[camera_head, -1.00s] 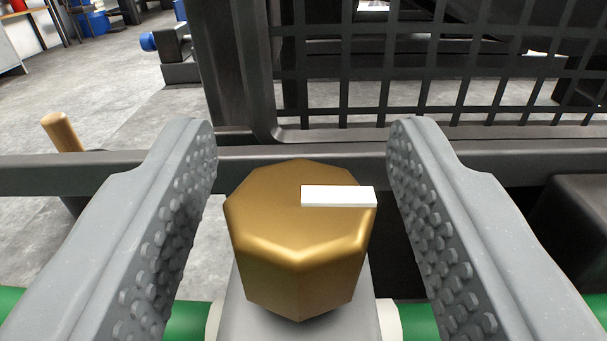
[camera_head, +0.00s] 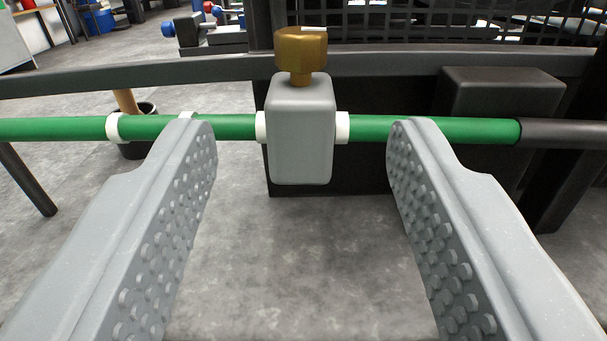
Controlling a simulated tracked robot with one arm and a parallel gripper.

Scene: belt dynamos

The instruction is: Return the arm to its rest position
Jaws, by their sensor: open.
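My gripper (camera_head: 302,130) is open, its two grey studded fingers apart at the left and right of the view. Nothing is held between them. Beyond the fingertips, near the top middle, is a brass faceted knob (camera_head: 301,52) with a white mark partly visible on its top. It stands on a grey valve body (camera_head: 301,130), which sits on a green pipe (camera_head: 400,129) between white collars. The knob and valve look clear of the fingers. The rest of my arm is not in view.
A dark rail (camera_head: 150,75) runs across behind the pipe. A black mesh guard (camera_head: 430,22) stands behind it, with a dark box (camera_head: 502,92) at the right. A dark pot (camera_head: 138,148) with a wooden handle is behind the pipe at left. Grey floor is open below.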

